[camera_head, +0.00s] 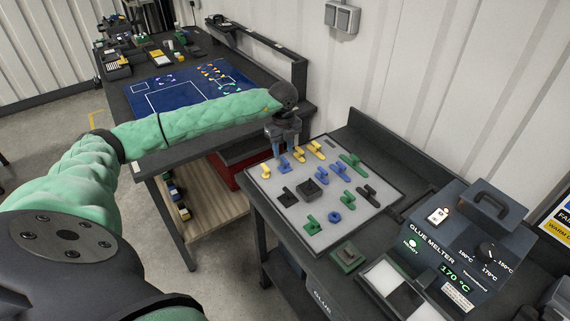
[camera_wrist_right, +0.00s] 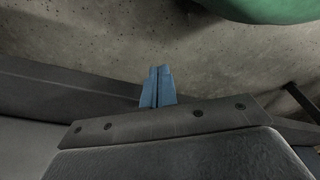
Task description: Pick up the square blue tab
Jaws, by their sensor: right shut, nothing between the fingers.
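Which blue tab is the square one is too small to tell. My left gripper (camera_head: 287,152) points down over the board's far left edge, close to the first blue tab. Its finger gap is unclear. My right gripper (camera_wrist_right: 157,74) shows in the right wrist view with its blue fingers together and empty, over bare floor; no tab shows there.
The board (camera_head: 327,238) also holds yellow, green and black tabs and a black square piece (camera_head: 309,188). A glue melter (camera_head: 464,243) stands to the right. Another bench with a blue mat (camera_head: 185,87) is behind.

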